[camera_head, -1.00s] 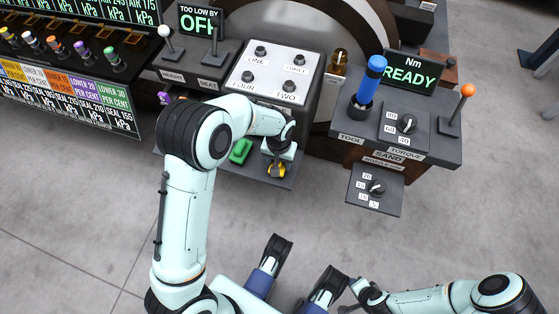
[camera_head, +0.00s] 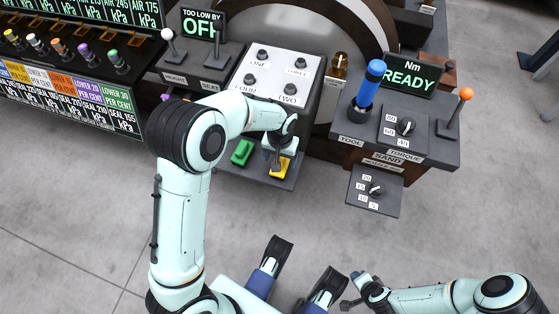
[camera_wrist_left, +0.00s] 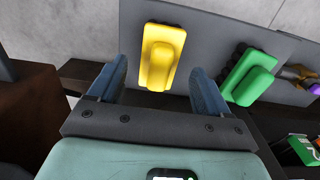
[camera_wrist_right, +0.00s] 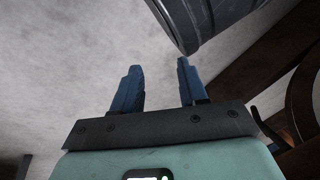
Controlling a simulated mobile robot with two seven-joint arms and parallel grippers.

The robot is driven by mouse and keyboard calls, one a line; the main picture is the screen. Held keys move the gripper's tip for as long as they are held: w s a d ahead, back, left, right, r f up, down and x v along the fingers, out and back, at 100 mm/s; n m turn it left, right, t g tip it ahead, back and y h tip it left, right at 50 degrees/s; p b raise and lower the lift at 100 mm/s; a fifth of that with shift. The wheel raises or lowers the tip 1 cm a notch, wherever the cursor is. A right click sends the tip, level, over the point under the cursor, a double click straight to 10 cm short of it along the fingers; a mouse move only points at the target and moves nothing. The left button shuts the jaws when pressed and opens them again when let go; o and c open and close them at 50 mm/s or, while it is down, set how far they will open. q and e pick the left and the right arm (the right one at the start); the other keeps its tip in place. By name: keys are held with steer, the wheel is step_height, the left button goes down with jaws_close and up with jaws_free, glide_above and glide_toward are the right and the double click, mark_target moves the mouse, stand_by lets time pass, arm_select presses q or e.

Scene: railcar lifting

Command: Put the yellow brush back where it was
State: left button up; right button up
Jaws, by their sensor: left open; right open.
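The yellow brush (camera_head: 280,167) lies on a dark grey shelf (camera_head: 262,174) below the panel of numbered knobs. It also shows in the left wrist view (camera_wrist_left: 160,58), flat on the shelf. My left gripper (camera_head: 277,160) is open just above the brush. In the left wrist view the brush sits ahead of and between the two blue fingers (camera_wrist_left: 158,85), apart from both as far as I can tell. My right gripper (camera_wrist_right: 154,80) is open and empty over the floor, at the lower right of the head view (camera_head: 350,290).
A green brush (camera_head: 241,152) lies on the same shelf beside the yellow one. The knob panel (camera_head: 276,72) rises behind the shelf. A torque stand (camera_head: 395,125) with a blue-handled tool (camera_head: 369,85) stands to the right. The floor in front is clear.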

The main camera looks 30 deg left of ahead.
arm_select(q)
step_height(320, 180, up, 3)
steer(key=shift+f+p, duration=0.1)
steer(key=shift+p, duration=0.2)
step_height(320, 180, up, 4)
steer(key=shift+r+p, duration=0.15)
steer(key=shift+p, duration=0.45)
steer(key=shift+r, duration=0.55)
arm_select(e)
steer(key=a+r, duration=0.1)
steer(key=s+r, duration=0.1)
steer(key=r, duration=0.1)
steer(key=shift+s+a, duration=0.15)
steer(key=shift+a, duration=0.2)
